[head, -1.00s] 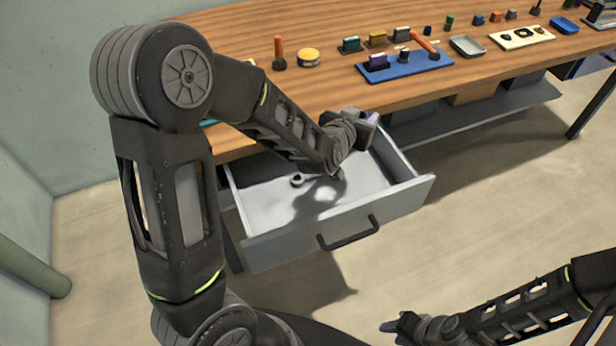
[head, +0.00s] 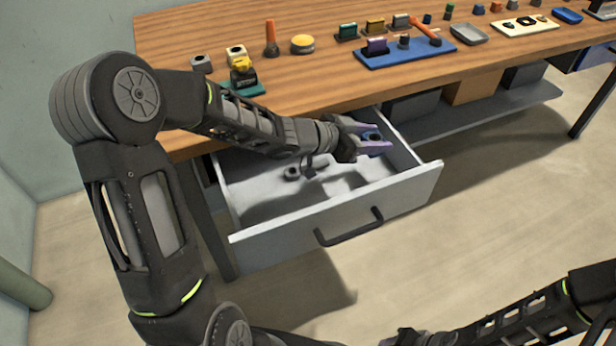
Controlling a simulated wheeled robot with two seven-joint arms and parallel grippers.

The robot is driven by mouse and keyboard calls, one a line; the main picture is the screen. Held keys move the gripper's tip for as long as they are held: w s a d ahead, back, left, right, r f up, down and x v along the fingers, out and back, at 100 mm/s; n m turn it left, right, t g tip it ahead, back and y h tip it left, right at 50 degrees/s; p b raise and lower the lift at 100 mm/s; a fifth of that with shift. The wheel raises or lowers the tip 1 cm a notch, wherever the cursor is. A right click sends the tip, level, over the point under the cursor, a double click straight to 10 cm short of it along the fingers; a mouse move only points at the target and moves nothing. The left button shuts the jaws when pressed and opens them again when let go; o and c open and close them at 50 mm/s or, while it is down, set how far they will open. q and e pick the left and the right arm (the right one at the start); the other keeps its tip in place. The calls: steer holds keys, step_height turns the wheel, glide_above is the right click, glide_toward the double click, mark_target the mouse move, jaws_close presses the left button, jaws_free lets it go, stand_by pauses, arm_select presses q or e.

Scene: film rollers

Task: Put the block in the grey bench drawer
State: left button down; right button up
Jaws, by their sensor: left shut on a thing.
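The grey bench drawer (head: 400,203) is pulled out below the wooden bench top, with its black handle on the front panel. My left gripper (head: 376,141) is above the drawer's back right part, near the bench edge. Its purple-tipped fingers are shut on a small dark blue block (head: 373,136) with a dark round top, partly hidden between them. My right gripper (head: 408,338) is at the bottom edge of the view, partly cut off, and its fingers do not show clearly.
Small dark ring-like parts (head: 292,172) lie in the drawer under my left forearm. The bench top (head: 330,77) carries a blue mat (head: 440,50), a yellow round tin (head: 302,44), an orange-handled tool (head: 271,38) and several small blocks. Much of the drawer floor is clear.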

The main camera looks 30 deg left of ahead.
arm_select(q)
steer(key=shift+s+a+f, duration=0.1)
steer(key=shift+f, duration=0.15)
steer(key=shift+h, duration=0.3)
steer(key=shift+f+b, duration=1.25)
steer(key=shift+f, duration=1.85)
steer(key=shift+f+b, duration=0.65)
steer(key=shift+f, duration=1.25)
